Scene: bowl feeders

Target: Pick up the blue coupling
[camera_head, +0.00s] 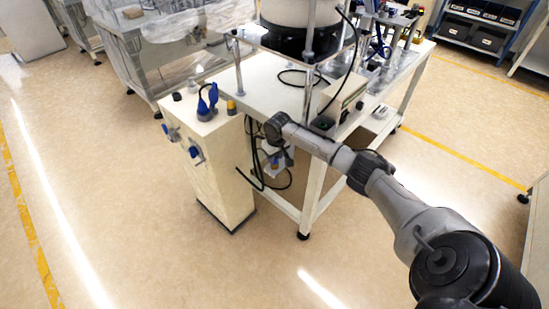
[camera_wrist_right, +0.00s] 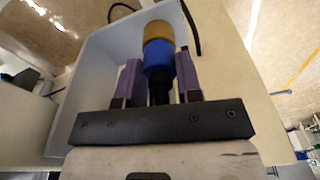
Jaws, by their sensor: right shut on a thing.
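In the right wrist view the blue coupling (camera_wrist_right: 159,58) is a blue cylinder with a gold-yellow end and a dark narrower part towards the palm. It sits between the two purplish fingers of my right gripper (camera_wrist_right: 159,70), which is shut on it. In the head view my right gripper (camera_head: 279,157) hangs down beside the table's front legs, small and partly in shadow. A bit of blue shows there, but the coupling's outline is unclear. My left gripper is not in view.
A white open box (camera_wrist_right: 88,62) lies behind the gripper in the wrist view. A cream cabinet (camera_head: 218,178) with blue and yellow fittings stands left of the gripper. The feeder table (camera_head: 262,88) with hanging cables is close by. The floor in front is clear.

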